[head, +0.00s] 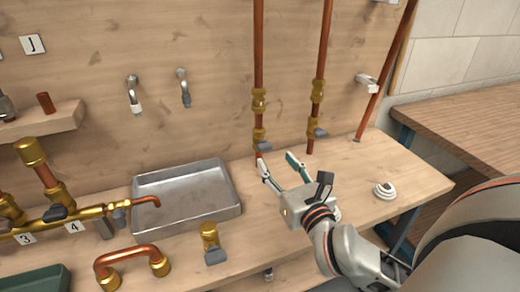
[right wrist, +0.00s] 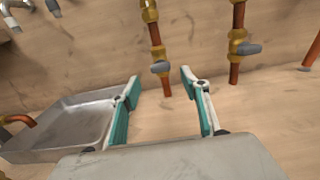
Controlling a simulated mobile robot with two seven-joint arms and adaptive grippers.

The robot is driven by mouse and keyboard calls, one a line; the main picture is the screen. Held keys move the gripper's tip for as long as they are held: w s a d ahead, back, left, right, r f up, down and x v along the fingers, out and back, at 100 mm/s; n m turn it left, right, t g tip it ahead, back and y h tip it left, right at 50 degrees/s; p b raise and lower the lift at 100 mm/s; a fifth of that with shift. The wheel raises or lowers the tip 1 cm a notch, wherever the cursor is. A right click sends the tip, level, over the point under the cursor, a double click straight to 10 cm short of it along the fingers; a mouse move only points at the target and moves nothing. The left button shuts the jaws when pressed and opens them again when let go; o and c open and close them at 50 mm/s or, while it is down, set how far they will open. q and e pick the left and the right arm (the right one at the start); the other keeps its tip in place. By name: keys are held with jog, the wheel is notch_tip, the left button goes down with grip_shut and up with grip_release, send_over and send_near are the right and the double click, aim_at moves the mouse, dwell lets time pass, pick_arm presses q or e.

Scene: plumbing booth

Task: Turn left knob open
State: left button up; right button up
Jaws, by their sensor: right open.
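The left knob (head: 264,144) is a small grey lever on a brass valve (head: 259,118) of the left vertical copper pipe. It also shows in the right wrist view (right wrist: 161,67), above the gap between my fingers. A like right knob (head: 320,132) sits on the pipe to its right; it also shows in the right wrist view (right wrist: 249,48). My right gripper (head: 276,161) is open and empty, its fingertips just below the left knob in the head view. Contact with the knob does not show. My left gripper is not in view.
A metal tray (head: 190,205) lies left of my right gripper. A brass valve with a grey lever (head: 210,236) and a copper U-pipe (head: 130,258) stand at the front. A white round fitting (head: 384,190) lies at the right. The bench between it and the pipes is clear.

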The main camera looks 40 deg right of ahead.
aim_at(266, 148)
jog(key=shift+x, duration=3.55)
jog(key=c, duration=1.1)
